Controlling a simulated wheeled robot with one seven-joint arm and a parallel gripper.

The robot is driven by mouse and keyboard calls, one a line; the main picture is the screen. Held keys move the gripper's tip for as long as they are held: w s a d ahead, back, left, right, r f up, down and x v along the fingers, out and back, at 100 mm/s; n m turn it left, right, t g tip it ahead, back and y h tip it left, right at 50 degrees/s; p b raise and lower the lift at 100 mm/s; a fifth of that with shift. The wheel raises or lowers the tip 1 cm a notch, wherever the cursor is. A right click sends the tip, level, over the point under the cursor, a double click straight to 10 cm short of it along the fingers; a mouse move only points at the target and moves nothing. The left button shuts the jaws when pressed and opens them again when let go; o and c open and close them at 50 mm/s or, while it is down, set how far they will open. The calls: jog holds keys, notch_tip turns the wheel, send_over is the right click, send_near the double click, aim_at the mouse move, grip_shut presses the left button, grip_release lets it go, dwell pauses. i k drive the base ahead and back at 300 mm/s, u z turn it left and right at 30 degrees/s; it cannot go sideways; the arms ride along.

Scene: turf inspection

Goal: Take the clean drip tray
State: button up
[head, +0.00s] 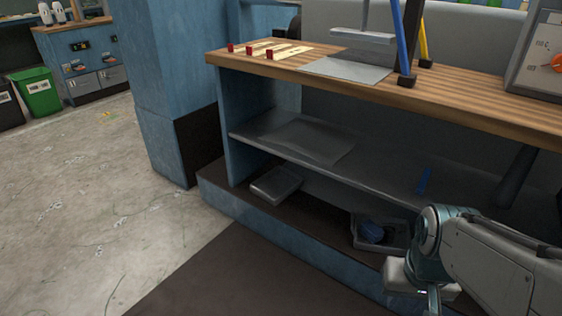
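A grey shallow tray (264,190) sits at the left end of the bench's dark bottom shelf; it looks empty. A second grey tray (362,243) stands further right on the same shelf with a round blue thing (371,233) in it. Which of them is the clean drip tray is not marked in the view. My gripper (430,300) is at the lower right, in front of the bench and just right of the second tray. Its fingertips are cut off by the frame edge, so its opening does not show.
The wooden bench top (470,97) carries red-ended tags (268,54), a grey sheet (347,69) and a stand with blue and yellow legs. The middle shelf (380,176) holds a flat grey sheet and a small blue piece.

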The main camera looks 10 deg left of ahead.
aim_at(273, 189)
jog(key=u, duration=0.75)
jog(key=i, duration=1.05)
jog(key=z, duration=2.8)
jog(key=k, duration=1.2)
jog(key=u, duration=2.35)
